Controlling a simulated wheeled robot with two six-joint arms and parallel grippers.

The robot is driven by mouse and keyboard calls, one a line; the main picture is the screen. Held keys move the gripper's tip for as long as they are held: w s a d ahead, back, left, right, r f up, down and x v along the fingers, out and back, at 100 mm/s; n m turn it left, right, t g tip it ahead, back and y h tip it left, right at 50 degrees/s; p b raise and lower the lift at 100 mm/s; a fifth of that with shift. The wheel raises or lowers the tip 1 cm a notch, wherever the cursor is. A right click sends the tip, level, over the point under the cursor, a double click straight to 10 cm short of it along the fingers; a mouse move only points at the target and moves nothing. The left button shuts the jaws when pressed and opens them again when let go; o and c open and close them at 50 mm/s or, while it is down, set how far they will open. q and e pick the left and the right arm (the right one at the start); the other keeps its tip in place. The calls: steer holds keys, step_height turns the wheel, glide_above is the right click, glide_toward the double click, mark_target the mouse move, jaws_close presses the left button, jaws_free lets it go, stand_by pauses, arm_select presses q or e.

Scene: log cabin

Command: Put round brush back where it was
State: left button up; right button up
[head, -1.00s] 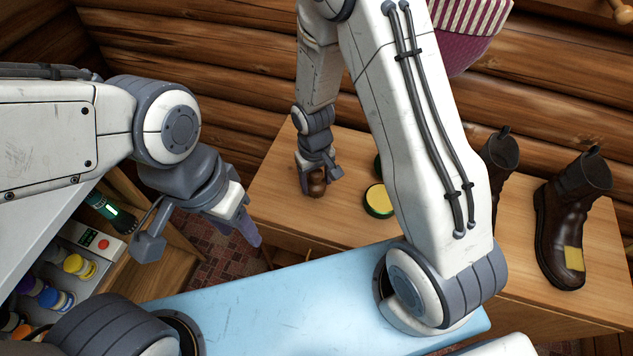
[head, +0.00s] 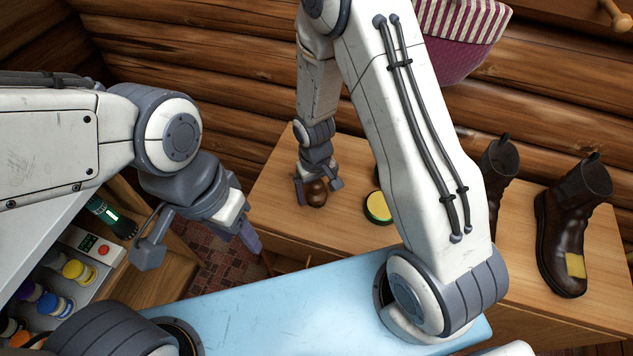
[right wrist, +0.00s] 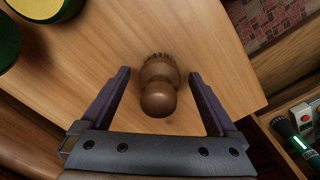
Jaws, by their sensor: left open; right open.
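The round brush (head: 316,193) stands upright on the wooden bench, a brown knobbed handle with dark bristles beneath. It shows also in the right wrist view (right wrist: 158,88), between the two fingers and apart from both. My right gripper (head: 318,188) is open around the brush, with a gap on each side. My left gripper (head: 200,243) is open and empty above the floor gap at the left, away from the brush.
The bench (head: 345,222) also holds a round tin with a yellow top (head: 378,207) near the brush and a pair of dark boots (head: 574,225). Drawers with jars (head: 74,271) and a flashlight (head: 110,216) are at the left. A striped basket (head: 460,40) hangs behind.

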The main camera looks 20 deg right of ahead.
steer(key=shift+r, duration=0.55)
step_height(320, 180, up, 10)
steer(key=shift+w+a+r+b, duration=0.1)
steer(key=shift+a+r+b, duration=0.1)
steer(key=shift+b, duration=0.25)
steer(key=s+a+r+n, duration=0.2)
steer(key=s+r, duration=0.3)
steer(key=s, duration=0.4)
steer(key=s+a+r+n+y, duration=0.1)
steer(key=s+a+r+n, duration=0.2)
steer(key=s, duration=0.6)
step_height(320, 180, up, 3)
steer(key=shift+s+a+r, duration=0.1)
steer(key=shift+s+a, duration=0.3)
steer(key=shift+a, duration=0.65)
